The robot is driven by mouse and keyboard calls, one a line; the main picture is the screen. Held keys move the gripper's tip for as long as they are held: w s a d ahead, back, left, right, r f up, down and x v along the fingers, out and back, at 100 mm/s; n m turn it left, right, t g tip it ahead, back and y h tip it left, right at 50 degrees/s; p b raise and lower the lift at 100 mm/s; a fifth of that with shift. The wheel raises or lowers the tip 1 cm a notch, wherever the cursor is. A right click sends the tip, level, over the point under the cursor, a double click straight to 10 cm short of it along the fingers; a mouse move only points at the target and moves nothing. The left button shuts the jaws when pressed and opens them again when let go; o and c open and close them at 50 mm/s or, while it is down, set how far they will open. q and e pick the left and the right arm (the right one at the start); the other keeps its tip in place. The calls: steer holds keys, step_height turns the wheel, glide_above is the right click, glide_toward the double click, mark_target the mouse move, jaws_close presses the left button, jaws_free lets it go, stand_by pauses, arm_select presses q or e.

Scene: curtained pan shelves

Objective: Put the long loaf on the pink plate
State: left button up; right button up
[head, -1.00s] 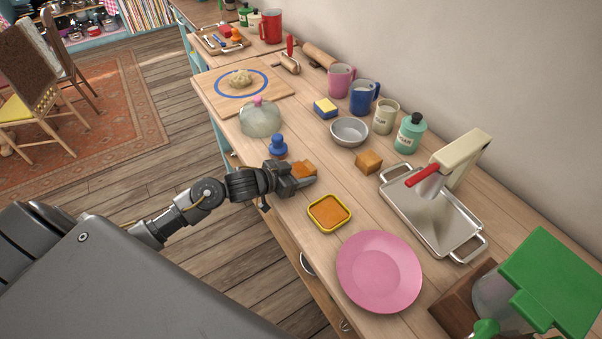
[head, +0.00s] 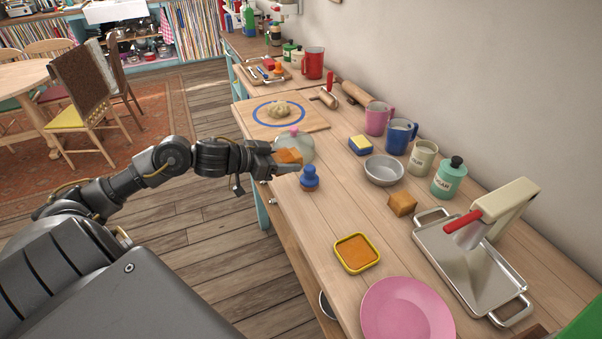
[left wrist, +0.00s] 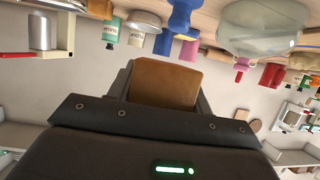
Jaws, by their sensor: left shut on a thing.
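My left gripper (head: 285,161) is shut on a brown loaf, taken as the long loaf (head: 290,156), and holds it above the counter's left edge, in front of the glass dome. In the left wrist view the loaf (left wrist: 166,82) sits between the fingers, which hide part of it, so its full length cannot be told. The pink plate (head: 407,314) lies on the counter at the bottom right, cut off by the frame, with nothing on its visible part. My right gripper is not in view.
A blue stamp-like object (head: 310,179) stands close to the held loaf. A yellow-rimmed square dish (head: 357,252) lies between it and the plate. A smaller brown block (head: 402,204), a metal bowl (head: 384,172) and a metal tray (head: 455,262) stand to the right. Bare wood lies around the dish.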

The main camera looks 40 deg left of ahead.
arm_select(q)
steer(key=shift+s+a+r, duration=0.1)
steer(key=shift+a+r, duration=0.1)
steer(key=shift+a, duration=0.15)
steer(key=s+d+f+m+g+h, duration=0.1)
steer(key=s+d+m+g+h, duration=0.1)
steer(key=d, duration=0.6)
steer(key=s+d+m+g+h, duration=0.2)
steer(key=s+d, duration=0.3)
steer(key=d, duration=0.4)
steer(key=shift+d+f+m+h, duration=0.15)
steer(key=shift+f+m+h, duration=0.3)
steer(key=shift+m, duration=0.25)
